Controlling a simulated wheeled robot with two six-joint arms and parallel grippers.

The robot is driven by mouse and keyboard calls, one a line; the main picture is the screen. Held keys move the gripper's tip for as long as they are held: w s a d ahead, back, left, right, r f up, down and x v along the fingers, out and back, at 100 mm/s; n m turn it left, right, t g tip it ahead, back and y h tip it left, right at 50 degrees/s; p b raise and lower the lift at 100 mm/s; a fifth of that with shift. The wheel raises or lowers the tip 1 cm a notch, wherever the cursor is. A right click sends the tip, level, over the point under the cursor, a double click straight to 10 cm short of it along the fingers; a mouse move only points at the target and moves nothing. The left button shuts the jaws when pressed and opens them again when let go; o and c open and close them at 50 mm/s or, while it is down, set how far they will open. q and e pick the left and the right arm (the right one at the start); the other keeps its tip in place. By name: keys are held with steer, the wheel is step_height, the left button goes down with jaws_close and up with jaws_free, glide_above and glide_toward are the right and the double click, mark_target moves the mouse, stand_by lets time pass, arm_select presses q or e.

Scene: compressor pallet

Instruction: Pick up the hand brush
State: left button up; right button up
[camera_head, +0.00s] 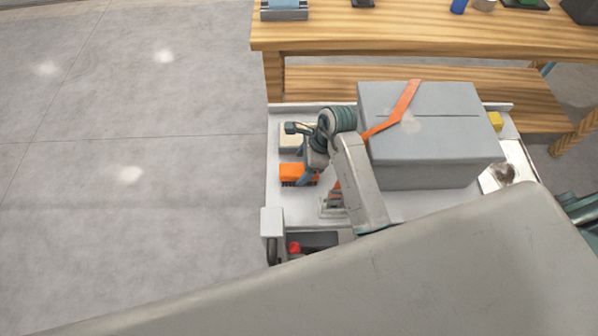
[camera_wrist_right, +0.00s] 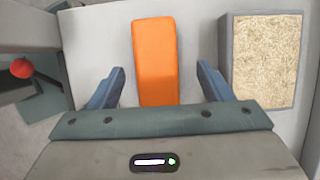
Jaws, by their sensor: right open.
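The hand brush shows as an orange block with dark bristles (camera_head: 293,171) on the white pallet deck, left of the large grey box. In the right wrist view the orange brush (camera_wrist_right: 156,50) lies lengthwise between the fingers, with a gap on each side. My right gripper (camera_head: 299,154) is over the brush and partly covers it in the head view. Its two fingers are spread apart in the wrist view (camera_wrist_right: 159,86), and it holds nothing. Whether the fingertips are level with the brush I cannot tell. My left gripper is not in view.
A grey-framed tray with a tan surface (camera_wrist_right: 266,60) lies beside the brush. A large grey box (camera_head: 435,160) with an orange strap (camera_head: 407,100) stands to the right. A red knob (camera_head: 294,248) is at the near edge. A wooden bench (camera_head: 420,38) stands behind.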

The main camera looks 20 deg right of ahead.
mark_target(302, 169)
steer(key=x, duration=0.2)
steer(key=shift+s+a+f, duration=0.1)
steer(key=shift+s+f, duration=0.1)
steer(key=shift+f, duration=0.05)
steer(key=shift+a+f, duration=0.15)
steer(key=shift+f, duration=0.35)
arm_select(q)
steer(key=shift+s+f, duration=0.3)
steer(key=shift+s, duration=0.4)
arm_select(e)
steer(key=shift+f, duration=0.2)
